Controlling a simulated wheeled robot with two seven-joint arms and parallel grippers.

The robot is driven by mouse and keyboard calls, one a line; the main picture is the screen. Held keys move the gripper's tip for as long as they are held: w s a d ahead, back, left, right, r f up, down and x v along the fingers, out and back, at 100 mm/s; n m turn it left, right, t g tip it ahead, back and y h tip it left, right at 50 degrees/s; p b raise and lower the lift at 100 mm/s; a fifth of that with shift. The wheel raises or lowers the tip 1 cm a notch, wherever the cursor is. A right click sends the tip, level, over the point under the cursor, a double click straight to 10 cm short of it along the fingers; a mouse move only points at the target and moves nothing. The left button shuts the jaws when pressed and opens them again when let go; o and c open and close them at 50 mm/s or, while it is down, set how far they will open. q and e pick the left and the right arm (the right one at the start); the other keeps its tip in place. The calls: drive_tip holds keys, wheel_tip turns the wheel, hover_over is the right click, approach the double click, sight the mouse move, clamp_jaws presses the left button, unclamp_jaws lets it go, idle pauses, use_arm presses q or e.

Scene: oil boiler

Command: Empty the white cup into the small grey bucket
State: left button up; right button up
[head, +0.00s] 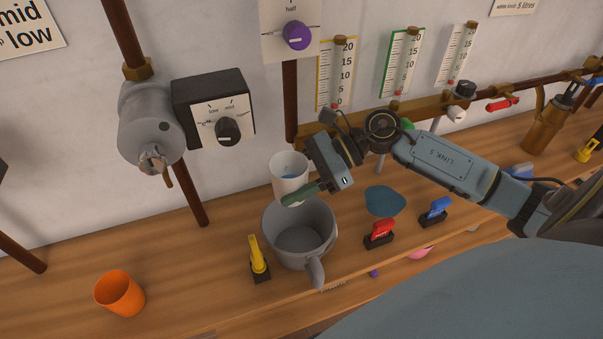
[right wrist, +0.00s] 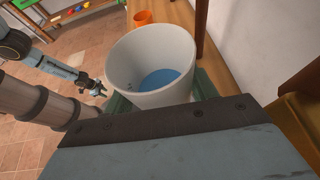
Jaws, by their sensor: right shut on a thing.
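The white cup (head: 284,188) is held in my right gripper (head: 304,190), which is shut on it. It is close to upright, just above the back rim of the grey bucket. Blue liquid (right wrist: 166,83) shows inside the cup (right wrist: 125,60) in the right wrist view. The grey bucket (head: 276,243) stands on the wooden bench with its handle toward the front. Its visible inside looks empty. My left gripper (right wrist: 94,87) shows small in the right wrist view, off to the left; its jaws are too small to read. It is not in the head view.
An orange cup (head: 120,294) stands at the left. A yellow-handled piece (head: 257,258) is beside the bucket; red (head: 380,232) and blue (head: 435,211) ones are to its right. A flat blue patch (head: 385,202) lies on the bench (head: 200,266). Pipes and gauges line the wall.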

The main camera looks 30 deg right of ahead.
drive_tip(key=shift+s+d+f+g, duration=0.15)
drive_tip(key=shift+d, duration=0.25)
drive_tip(key=shift+s+d+f+g, duration=0.1)
drive_tip(key=shift+d+g, duration=0.05)
drive_tip(key=shift+d, duration=0.2)
drive_tip(key=shift+w+d+r+n+t+h+p, duration=0.3)
drive_tip(key=shift+r+n+t+p, duration=0.1)
drive_tip(key=shift+n+p, duration=0.4)
drive_tip(key=shift+f, duration=0.15)
drive_tip(key=shift+b, duration=0.35)
drive_tip(key=shift+w+d+n+t+h+b, duration=0.2)
drive_tip(key=shift+n+t+h+b, duration=0.1)
drive_tip(key=shift+n+t+h, duration=0.15)
use_arm(q)
drive_tip(key=shift+w+r, duration=0.15)
drive_tip(key=shift+w, duration=0.35)
use_arm(e)
drive_tip(key=shift+w+r+n, duration=0.1)
drive_tip(key=shift+r+n, duration=0.15)
use_arm(q)
drive_tip(key=shift+s, duration=0.1)
